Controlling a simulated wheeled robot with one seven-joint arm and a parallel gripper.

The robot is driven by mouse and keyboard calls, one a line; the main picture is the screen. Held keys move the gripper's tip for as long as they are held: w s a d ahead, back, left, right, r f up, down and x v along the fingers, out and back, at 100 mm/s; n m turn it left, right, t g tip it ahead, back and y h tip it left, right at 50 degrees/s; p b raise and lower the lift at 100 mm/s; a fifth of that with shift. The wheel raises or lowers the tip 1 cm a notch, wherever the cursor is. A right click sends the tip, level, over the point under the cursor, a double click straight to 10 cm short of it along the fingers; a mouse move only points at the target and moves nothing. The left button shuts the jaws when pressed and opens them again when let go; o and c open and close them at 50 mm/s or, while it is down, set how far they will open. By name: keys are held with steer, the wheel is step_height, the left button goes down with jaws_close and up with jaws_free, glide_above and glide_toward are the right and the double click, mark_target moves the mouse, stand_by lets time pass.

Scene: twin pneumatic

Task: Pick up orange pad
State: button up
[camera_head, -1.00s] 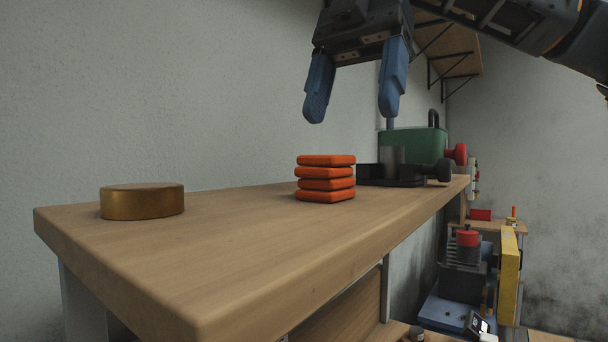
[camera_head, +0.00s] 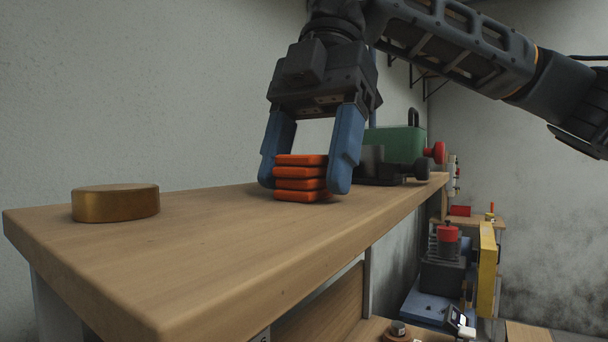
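Several orange pads (camera_head: 300,178) lie in a neat stack on the wooden shelf top. My gripper (camera_head: 304,184) points down over the stack, with one blue finger on its left and the other on its right. The fingers are spread about as wide as the stack, and their tips reach down near the shelf surface. The right finger hides part of the stack's right edge. I cannot tell whether either finger touches the pads. The stack still rests on the wood.
A brass disc (camera_head: 116,203) lies on the wooden shelf (camera_head: 190,255) at the left. The shelf's front middle is clear.

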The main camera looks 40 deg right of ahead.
steer(key=c, duration=0.8)
step_height(320, 180, up, 10)
steer(key=shift+c, duration=0.2)
steer(key=o, duration=0.5)
steer(key=shift+c, duration=0.2)
steer(key=c, duration=0.4)
